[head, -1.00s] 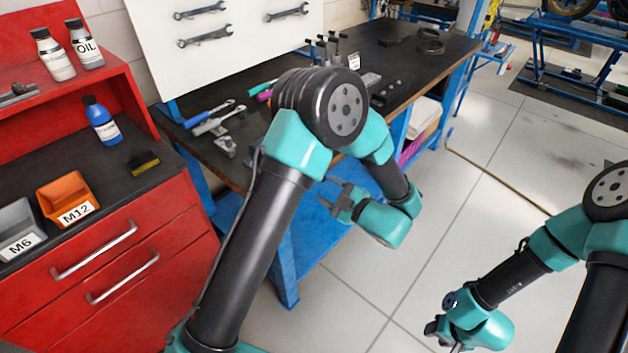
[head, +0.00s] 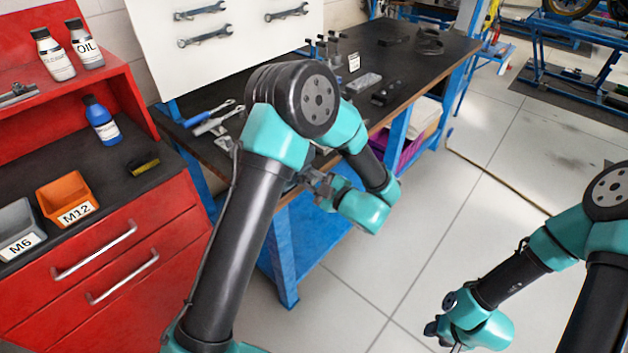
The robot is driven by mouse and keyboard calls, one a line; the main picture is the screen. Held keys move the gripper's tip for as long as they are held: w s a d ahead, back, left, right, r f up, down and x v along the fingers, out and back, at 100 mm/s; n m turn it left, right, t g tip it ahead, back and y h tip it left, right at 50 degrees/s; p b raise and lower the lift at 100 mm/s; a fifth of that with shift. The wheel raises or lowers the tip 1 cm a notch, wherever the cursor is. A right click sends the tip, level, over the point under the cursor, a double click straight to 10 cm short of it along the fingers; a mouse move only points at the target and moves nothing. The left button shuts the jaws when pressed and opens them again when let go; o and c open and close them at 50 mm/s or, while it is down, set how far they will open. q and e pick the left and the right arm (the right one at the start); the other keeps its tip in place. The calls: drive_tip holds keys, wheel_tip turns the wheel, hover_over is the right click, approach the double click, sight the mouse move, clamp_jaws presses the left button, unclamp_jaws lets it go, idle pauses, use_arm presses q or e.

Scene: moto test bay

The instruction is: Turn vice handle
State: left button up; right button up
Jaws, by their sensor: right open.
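I cannot make out the vice or its handle for certain. My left arm covers part of the workbench (head: 375,62), and the vice may be behind it. My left gripper (head: 308,180) is just off the front edge of the bench, with its fingers pointing left. Its fingers are small and dark against the bench, so whether they are open or shut does not show clearly. My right gripper (head: 432,330) is open and low over the floor at the lower right, away from the bench.
Blue-handled tools (head: 208,118) lie on the bench left of my arm. A red cabinet (head: 120,260) stands at left with an orange M12 bin (head: 67,188), a grey M6 bin (head: 18,225) and a blue bottle (head: 101,122). The tiled floor (head: 430,200) between my arms is clear.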

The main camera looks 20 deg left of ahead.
use_arm(q)
drive_tip(key=c, duration=0.4)
drive_tip(key=shift+c, duration=0.2)
drive_tip(key=shift+m, duration=0.4)
drive_tip(key=shift+m, duration=3.1)
drive_tip(key=o, duration=0.9)
drive_tip(key=shift+d, duration=0.1)
